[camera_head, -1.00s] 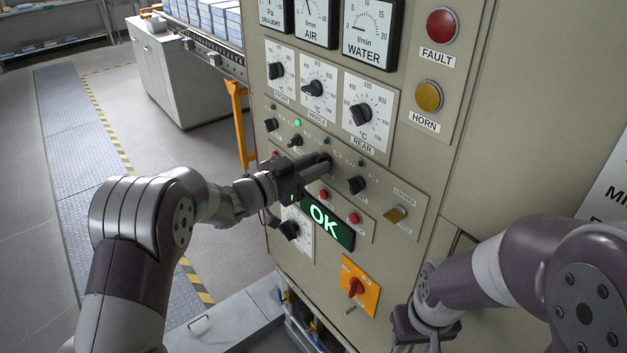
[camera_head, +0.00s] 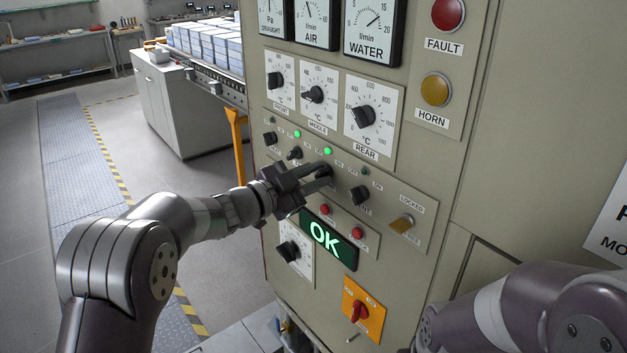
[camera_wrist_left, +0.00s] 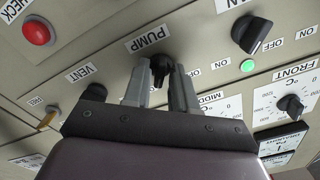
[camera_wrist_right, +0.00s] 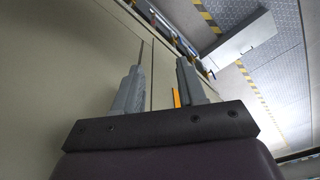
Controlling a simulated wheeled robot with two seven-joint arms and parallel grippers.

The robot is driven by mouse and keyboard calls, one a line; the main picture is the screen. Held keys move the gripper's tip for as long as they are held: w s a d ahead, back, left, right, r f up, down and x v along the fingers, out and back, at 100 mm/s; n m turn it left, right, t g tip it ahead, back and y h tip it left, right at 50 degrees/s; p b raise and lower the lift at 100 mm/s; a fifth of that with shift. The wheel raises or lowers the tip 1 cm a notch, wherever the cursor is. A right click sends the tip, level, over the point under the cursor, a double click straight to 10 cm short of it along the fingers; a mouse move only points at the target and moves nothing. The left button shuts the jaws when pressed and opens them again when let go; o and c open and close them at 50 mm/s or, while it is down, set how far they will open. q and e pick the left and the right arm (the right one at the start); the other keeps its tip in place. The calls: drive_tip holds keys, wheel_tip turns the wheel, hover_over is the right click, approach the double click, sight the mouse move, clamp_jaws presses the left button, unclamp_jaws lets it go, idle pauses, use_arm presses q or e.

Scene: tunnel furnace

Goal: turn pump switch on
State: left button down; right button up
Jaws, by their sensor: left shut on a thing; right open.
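The pump switch (camera_head: 323,170) is a black knob on the cream control panel, largely covered by my left gripper (camera_head: 327,177) in the head view. In the left wrist view, the knob (camera_wrist_left: 171,66) sits between the fingers of my left gripper (camera_wrist_left: 166,68), under the PUMP label (camera_wrist_left: 148,38). The left gripper is shut on it. The green lamp (camera_head: 327,151) above the switch is lit. My right gripper (camera_wrist_right: 160,66) is open and empty in its wrist view; in the head view it is out of frame.
Neighbouring black knobs (camera_head: 359,195) sit close on both sides of the pump switch. Below are red buttons (camera_head: 357,233), a green OK display (camera_head: 330,241) and a red switch on an orange plate (camera_head: 361,312). The water gauge (camera_head: 373,28) is above. Open floor lies left.

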idle(0.3)
use_arm(q)
drive_tip(key=c, duration=1.2)
unclamp_jaws()
drive_tip(key=shift+s+a, duration=0.2)
drive_tip(key=shift+a, duration=0.1)
drive_tip(key=b+v, duration=0.3)
drive_tip(key=v, duration=0.9)
